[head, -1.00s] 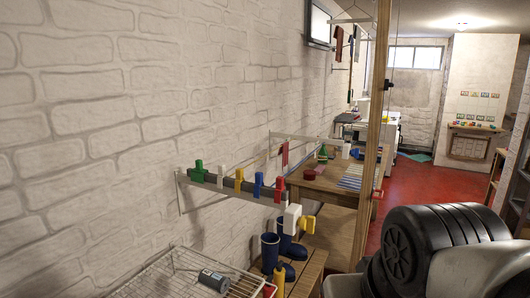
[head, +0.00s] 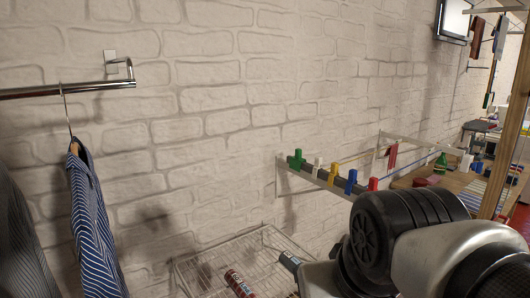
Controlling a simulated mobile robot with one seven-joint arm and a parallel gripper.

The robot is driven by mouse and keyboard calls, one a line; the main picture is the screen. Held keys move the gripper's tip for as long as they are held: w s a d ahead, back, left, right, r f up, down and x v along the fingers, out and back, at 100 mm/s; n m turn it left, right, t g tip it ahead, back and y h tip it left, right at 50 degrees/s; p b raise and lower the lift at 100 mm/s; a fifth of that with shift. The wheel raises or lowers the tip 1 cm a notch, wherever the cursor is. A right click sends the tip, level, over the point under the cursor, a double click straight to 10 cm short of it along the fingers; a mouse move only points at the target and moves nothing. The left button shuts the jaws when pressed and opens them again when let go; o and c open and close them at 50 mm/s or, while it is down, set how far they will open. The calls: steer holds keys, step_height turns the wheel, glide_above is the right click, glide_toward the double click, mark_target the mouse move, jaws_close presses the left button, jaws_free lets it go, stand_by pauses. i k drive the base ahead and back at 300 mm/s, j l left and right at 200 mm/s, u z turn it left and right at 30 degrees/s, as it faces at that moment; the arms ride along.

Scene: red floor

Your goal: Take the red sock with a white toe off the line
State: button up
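A small red cloth (head: 393,155) hangs near the wall rack, right of centre in the head view. It may be the red sock, but it is too small to tell whether it has a white toe. A thin line (head: 408,153) runs beside it from the white wall bracket. My arm fills the lower right, and its black and grey links hide part of the rack. My gripper's fingers are not visible.
A bar (head: 322,176) carries coloured pegs: green, white, yellow, blue and red. Below is a wire shelf (head: 215,262) with a red can (head: 239,283) and a dark can (head: 290,261). A striped shirt (head: 88,225) hangs from a rail (head: 70,90) at left. A wooden post (head: 512,120) stands at right.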

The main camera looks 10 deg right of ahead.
mark_target(393, 151)
steer(key=i+l+u, duration=0.2)
steer(key=l, duration=0.15)
steer(key=l+u, duration=0.2)
steer(key=i+l+u, duration=0.2)
steer(key=l, duration=0.3)
steer(key=l+u, duration=0.35)
steer(key=l, duration=1.7)
